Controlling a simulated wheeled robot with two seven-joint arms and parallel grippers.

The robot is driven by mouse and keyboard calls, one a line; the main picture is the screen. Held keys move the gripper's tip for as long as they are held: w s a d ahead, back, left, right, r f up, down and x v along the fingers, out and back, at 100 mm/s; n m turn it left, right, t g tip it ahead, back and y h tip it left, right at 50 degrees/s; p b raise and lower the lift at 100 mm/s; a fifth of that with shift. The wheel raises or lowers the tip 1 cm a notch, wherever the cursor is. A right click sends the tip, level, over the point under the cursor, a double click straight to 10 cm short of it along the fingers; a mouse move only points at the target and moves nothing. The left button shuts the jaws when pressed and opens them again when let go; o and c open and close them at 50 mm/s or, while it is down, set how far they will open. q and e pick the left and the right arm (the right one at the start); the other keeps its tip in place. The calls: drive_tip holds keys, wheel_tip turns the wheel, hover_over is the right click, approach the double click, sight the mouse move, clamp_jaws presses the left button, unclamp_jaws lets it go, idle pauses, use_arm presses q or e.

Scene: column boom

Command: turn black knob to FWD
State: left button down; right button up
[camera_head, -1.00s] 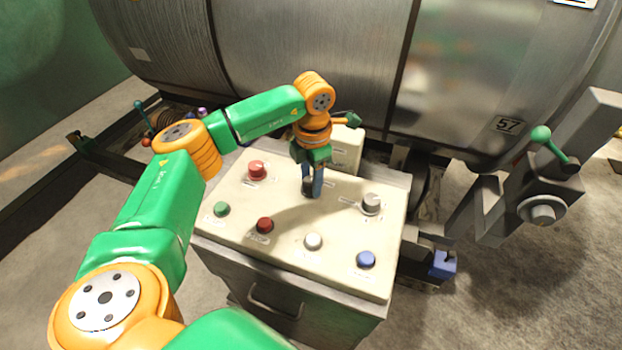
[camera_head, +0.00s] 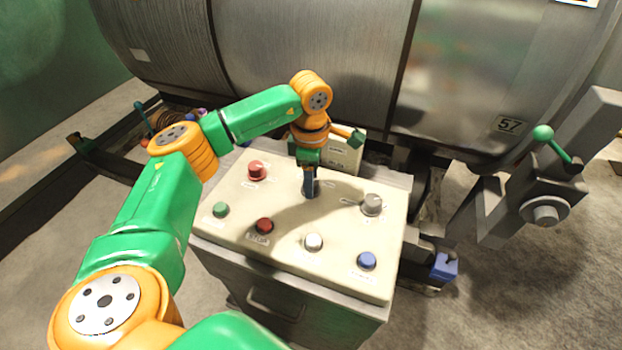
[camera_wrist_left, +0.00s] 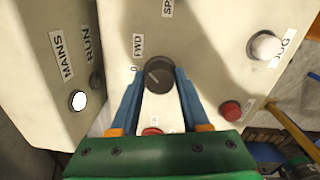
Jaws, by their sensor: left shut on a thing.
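The black knob (camera_wrist_left: 158,77) is on the cream panel (camera_head: 285,223), between the two blue fingers of my left gripper (camera_wrist_left: 160,72) in the left wrist view. The fingers are closed on its sides. A pale pointer line on the knob slants toward its upper left in that view. The FWD label (camera_wrist_left: 138,45) is just above and left of the knob, with a 0 mark beside it. In the head view my left gripper (camera_head: 310,193) points down at the panel's middle and hides most of the knob. My right gripper is not in view.
Around the knob are a red knob (camera_head: 256,170), a grey knob (camera_head: 372,204), and green (camera_head: 221,209), dark red (camera_head: 264,226), white (camera_head: 313,242) and blue (camera_head: 366,260) buttons. A large metal drum (camera_head: 310,60) stands behind the panel. A green-handled lever (camera_head: 550,143) is at right.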

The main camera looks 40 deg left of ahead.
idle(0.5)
use_arm(q)
drive_tip(key=shift+c, duration=1.9)
unclamp_jaws()
wheel_tip(320, 180, up, 7)
drive_tip(key=shift+s+d+r+b, duration=0.1)
drive_tip(key=shift+b, duration=0.5)
